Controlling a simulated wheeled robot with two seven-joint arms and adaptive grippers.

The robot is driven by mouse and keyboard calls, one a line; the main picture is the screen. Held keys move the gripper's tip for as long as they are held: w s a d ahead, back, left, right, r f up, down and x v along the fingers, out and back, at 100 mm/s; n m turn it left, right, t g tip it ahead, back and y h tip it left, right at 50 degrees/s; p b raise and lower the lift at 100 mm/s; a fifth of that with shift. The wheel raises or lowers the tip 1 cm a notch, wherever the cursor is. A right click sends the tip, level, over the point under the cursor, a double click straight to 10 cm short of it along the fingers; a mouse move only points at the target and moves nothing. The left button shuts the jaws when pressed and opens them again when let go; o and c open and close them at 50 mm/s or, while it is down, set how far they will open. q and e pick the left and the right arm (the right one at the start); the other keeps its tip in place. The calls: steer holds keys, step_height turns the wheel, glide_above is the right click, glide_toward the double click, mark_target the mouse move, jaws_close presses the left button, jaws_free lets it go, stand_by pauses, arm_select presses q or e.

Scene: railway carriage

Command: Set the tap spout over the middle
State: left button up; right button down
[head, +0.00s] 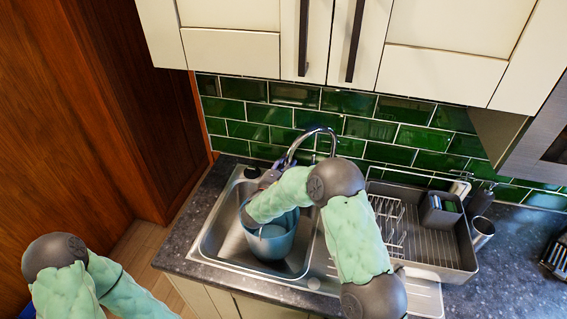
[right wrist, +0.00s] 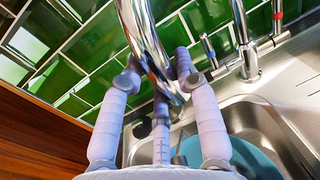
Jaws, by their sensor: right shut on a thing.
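The chrome tap spout (head: 318,130) arches up behind the sink in the head view, in front of the green tiles. In the right wrist view the spout (right wrist: 146,40) runs down between the fingers of my right gripper (right wrist: 160,75), which is shut on it. In the head view this gripper (head: 268,178) is at the back left of the sink, partly hidden by my forearm. The sink (head: 213,240) has a blue-grey tub (head: 270,246) in its bowl, below my arm; the tub (right wrist: 257,155) also shows in the right wrist view. My left gripper is out of view.
A grey dish rack (head: 440,262) with a dark caddy (head: 440,212) stands right of the sink. Cream cupboards (head: 235,50) hang above the tiles. A wooden wall (head: 130,100) closes off the left. The dark worktop (head: 520,270) has bare room at right.

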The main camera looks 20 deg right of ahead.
steer(key=shift+r, duration=0.1)
steer(key=c, duration=0.9)
jaws_free()
steer(key=shift+a, duration=0.1)
steer(key=shift+o, duration=0.2)
steer(key=shift+s, duration=0.1)
steer(key=v, duration=1.2)
